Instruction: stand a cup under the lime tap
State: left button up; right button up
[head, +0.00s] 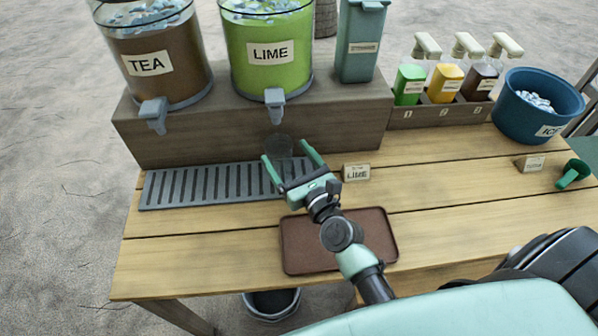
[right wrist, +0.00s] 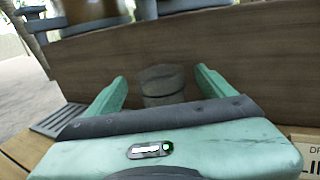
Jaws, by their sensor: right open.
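The lime dispenser (head: 268,50) stands on the wooden riser, its grey lime tap (head: 275,105) jutting out in front. A clear, greyish cup (head: 279,146) stands upright below this tap, close to the riser's front face. My right gripper (head: 286,152) is open, its two green fingers pointing at the riser with the cup between or just beyond their tips. In the right wrist view the cup (right wrist: 163,83) shows between the fingers, with a gap on each side. The gripper hides the cup's base partly. My left gripper is not in view.
A slatted grey drip tray (head: 210,185) lies left of the gripper. A LIME card (head: 357,172) stands just right. A brown tray (head: 295,255) lies under my right arm. The tea dispenser (head: 150,60) is left; syrup bottles (head: 445,85) and a blue ice bucket (head: 525,115) are right.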

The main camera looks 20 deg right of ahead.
jog(key=s, duration=0.7)
jog(key=shift+d+b, duration=0.35)
jog(key=shift+b, duration=0.1)
